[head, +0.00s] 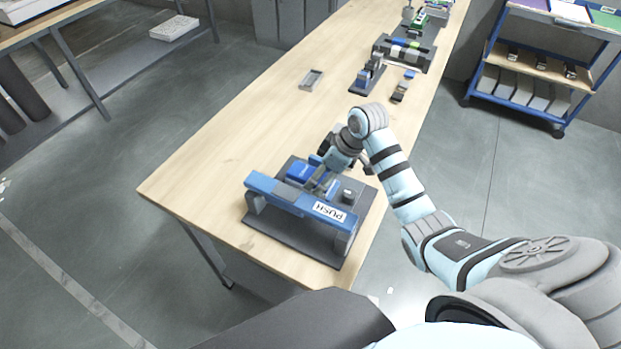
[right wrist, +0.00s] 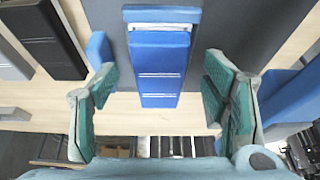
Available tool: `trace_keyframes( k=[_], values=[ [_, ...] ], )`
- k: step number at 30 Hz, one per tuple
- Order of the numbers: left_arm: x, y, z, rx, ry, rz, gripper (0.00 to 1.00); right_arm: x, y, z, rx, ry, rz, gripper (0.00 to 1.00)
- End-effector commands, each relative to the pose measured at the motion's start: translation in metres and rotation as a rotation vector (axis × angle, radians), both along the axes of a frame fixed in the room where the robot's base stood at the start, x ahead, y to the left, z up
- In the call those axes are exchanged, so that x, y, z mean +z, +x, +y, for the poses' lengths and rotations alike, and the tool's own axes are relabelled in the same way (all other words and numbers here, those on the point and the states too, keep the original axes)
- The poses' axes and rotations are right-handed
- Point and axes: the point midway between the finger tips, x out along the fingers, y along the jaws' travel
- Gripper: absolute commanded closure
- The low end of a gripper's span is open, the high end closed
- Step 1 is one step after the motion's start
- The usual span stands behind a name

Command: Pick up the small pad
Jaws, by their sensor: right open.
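The fixture (head: 262,228) is a dark grey base with a raised blue bar (head: 285,198) labelled PUSH, near the table's front end. In the right wrist view, a blue pad-like block (right wrist: 158,66) with thin pale lines lies between my fingers, with a second blue piece (right wrist: 162,14) just beyond it. I cannot tell for sure which piece is the small pad. My right gripper (right wrist: 160,100) is open, one finger on each side of the block, with gaps showing. In the head view it is over the fixture (head: 322,180), partly hiding it. My left gripper is not in view.
The wooden table (head: 215,140) is clear left of the fixture. Farther along stand a grey tray (head: 311,79), small blue-and-grey parts (head: 403,86) and a green-and-blue fixture (head: 405,52). A blue cart (head: 535,85) stands at the right.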

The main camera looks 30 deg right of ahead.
Motion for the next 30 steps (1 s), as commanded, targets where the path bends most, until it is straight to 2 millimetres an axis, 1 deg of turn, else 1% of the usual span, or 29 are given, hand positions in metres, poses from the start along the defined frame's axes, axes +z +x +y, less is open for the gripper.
trace_keyframes(
  k=[1,2,8,11,18,20,26,28,29,30],
  values=[
    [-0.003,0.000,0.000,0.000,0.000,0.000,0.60,-0.008,0.002,0.001,-0.002,0.000,0.001,0.32],
    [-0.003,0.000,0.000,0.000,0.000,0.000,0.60,-0.010,0.002,0.002,-0.001,0.000,0.001,0.32],
    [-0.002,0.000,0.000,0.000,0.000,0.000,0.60,-0.011,0.003,0.002,0.000,-0.002,-0.001,0.32],
    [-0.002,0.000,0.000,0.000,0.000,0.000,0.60,-0.011,0.003,0.002,-0.001,-0.002,-0.001,0.46],
    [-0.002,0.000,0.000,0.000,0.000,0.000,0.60,-0.011,0.003,0.002,-0.001,-0.002,-0.001,0.84],
    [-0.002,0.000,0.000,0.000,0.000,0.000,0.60,-0.011,0.003,0.002,-0.001,-0.002,-0.001,0.93],
    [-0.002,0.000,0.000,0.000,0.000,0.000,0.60,-0.010,0.003,0.002,-0.001,-0.002,-0.001,0.94],
    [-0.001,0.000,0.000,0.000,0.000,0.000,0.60,-0.004,0.004,0.002,-0.002,-0.002,-0.004,0.93],
    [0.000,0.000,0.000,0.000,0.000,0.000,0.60,0.000,0.004,0.002,-0.002,-0.002,-0.005,0.99],
    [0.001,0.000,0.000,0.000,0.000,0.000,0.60,0.009,0.004,0.001,-0.001,-0.004,-0.007,1.00]
  ],
)
